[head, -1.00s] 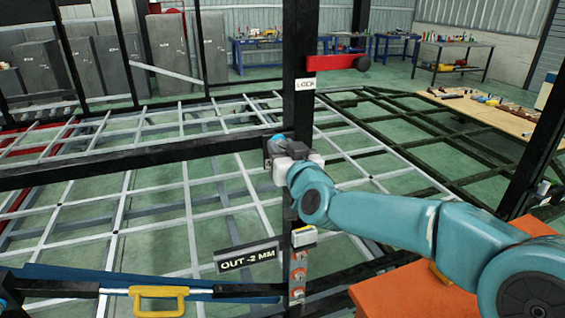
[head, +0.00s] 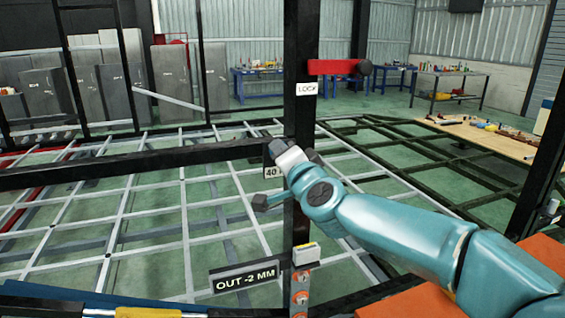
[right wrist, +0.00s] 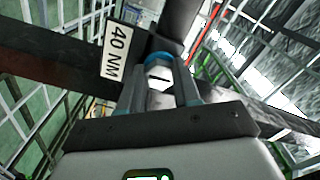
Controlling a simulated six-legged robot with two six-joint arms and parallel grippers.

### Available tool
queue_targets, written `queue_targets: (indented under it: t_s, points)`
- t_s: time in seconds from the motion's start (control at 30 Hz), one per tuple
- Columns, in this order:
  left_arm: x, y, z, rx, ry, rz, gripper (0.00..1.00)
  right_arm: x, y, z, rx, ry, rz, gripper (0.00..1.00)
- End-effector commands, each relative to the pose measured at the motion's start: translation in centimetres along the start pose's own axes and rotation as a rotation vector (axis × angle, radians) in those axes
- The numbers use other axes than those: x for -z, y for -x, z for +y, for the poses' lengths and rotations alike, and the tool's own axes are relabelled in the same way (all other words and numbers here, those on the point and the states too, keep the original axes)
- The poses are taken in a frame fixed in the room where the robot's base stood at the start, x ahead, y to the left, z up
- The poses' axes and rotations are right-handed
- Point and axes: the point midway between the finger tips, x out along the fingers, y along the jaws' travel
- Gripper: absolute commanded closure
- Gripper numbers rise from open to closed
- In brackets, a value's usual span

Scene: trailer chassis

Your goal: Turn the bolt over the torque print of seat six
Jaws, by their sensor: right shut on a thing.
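The torque print (head: 272,172), reading 40, sits on the black upright post. It shows in full as 40 NM in the right wrist view (right wrist: 115,52). My right gripper (head: 272,146) is at the post, just above the print. The fingers hide the bolt's sides. A dark stub with a blocky end (head: 262,202) sticks out left below the gripper; I cannot tell what it belongs to. My left gripper is not in view.
A red lever (head: 332,67) with a dark knob sits above the LOCK label (head: 307,88). Below are the OUT -2 MM sign (head: 244,278) and orange-ringed fittings (head: 300,298). A black crossbar (head: 130,165) runs left from the post.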

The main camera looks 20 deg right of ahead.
Motion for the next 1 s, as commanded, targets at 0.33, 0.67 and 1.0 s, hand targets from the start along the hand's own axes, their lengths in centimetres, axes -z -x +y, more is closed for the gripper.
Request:
queue_targets:
  t_s: [0.33, 0.67, 1.0]
  points:
    - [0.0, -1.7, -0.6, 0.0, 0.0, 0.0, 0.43, -0.3, 0.0, 0.5, -0.005, -0.33, -0.005, 0.99]
    - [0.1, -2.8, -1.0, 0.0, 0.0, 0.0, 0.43, -0.4, 0.0, 0.5, -0.006, -0.643, -0.004, 0.99]
    - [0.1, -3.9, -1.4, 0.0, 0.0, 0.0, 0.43, -0.5, 0.0, 0.5, -0.009, -0.966, -0.004, 0.99]
